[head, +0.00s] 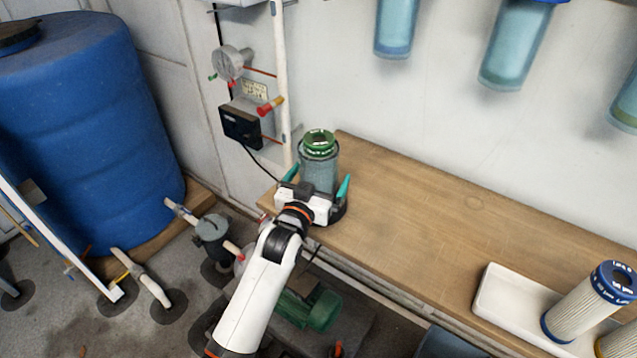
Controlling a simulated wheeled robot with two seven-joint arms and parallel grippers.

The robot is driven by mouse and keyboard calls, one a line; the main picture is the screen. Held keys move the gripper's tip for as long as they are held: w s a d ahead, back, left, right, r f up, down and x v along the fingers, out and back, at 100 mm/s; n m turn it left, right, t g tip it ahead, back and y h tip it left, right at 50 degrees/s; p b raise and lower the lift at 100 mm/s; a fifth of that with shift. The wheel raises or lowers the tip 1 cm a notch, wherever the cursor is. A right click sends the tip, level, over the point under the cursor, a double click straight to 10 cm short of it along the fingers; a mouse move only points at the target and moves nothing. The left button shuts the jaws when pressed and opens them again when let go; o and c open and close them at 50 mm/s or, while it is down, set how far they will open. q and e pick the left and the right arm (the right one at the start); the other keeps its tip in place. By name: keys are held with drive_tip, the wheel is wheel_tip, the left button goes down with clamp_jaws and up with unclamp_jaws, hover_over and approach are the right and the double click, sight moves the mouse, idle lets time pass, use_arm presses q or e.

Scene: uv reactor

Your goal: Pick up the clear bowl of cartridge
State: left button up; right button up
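The clear bowl (320,172) is a see-through, bluish cylinder standing upright at the left end of the wooden bench. A green ringed part (319,142) shows at its top. My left gripper (319,180) reaches it from the front, with one teal-tipped finger on each side of the bowl. The fingers are wide apart, and a small gap seems to show at each side. The gripper body hides the bowl's lower part. My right gripper is not in view.
The wooden bench (430,220) is clear between. A black box (240,124) and white pipe (279,80) are on the wall behind. Blue housings (398,25) hang above.

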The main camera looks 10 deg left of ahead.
use_arm(q)
drive_tip(key=shift+c, duration=0.3)
drive_tip(key=c, duration=1.2)
drive_tip(key=shift+r, duration=0.15)
drive_tip(key=shift+c, duration=0.4)
